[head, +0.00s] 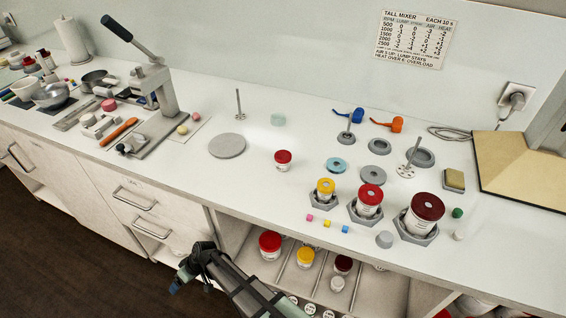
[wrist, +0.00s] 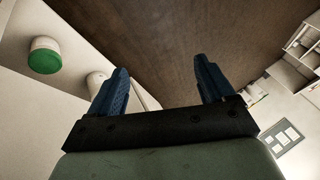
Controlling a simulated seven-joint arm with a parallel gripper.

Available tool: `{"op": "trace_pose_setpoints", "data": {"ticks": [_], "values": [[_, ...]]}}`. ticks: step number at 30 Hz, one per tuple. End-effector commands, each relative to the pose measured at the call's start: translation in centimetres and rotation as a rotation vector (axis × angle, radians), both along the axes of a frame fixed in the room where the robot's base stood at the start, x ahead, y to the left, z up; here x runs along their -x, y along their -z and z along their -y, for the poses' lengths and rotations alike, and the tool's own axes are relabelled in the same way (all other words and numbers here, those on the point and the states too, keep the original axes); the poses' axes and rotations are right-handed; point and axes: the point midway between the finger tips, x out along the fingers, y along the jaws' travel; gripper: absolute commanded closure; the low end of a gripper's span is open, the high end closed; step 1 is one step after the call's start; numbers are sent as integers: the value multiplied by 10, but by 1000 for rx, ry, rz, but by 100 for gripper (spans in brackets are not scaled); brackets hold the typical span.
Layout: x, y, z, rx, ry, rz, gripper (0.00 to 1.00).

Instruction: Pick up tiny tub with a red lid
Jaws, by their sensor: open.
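A tiny white tub with a red lid (head: 283,161) stands upright on the counter, right of a round grey disc. A larger red-lidded tub (head: 370,197) sits in a grey hexagonal holder, and another red-lidded tub (head: 270,246) is in the shelf below the counter. My gripper (head: 191,287) is low in front of the cabinets, below the counter top and well away from the tiny tub. In the wrist view my gripper (wrist: 160,66) is open and empty, with brown floor between its blue fingers. The tiny tub cannot be made out in that view.
A yellow-lidded tub (head: 325,190) and a dark-red-lidded tub (head: 426,210) stand in holders nearby. A thin upright rod (head: 238,103) and a lever press (head: 156,85) are to the left. The counter's front edge lies between my gripper and the tiny tub.

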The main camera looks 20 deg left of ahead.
Motion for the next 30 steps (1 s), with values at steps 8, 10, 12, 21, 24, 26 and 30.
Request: {"op": "trace_pose_setpoints", "data": {"ticks": [8, 10, 12, 21, 24, 26, 30], "values": [[58, -82, -133, -368, 0, 129, 18], [67, -110, -152, -429, 11, 151, 18], [74, -137, -163, -474, 22, 165, 18], [82, -258, -171, -566, 51, 188, 18], [79, -296, -161, -570, 63, 191, 18], [75, -318, -154, -567, 72, 194, 18], [63, -364, -133, -550, 93, 204, 18]]}}
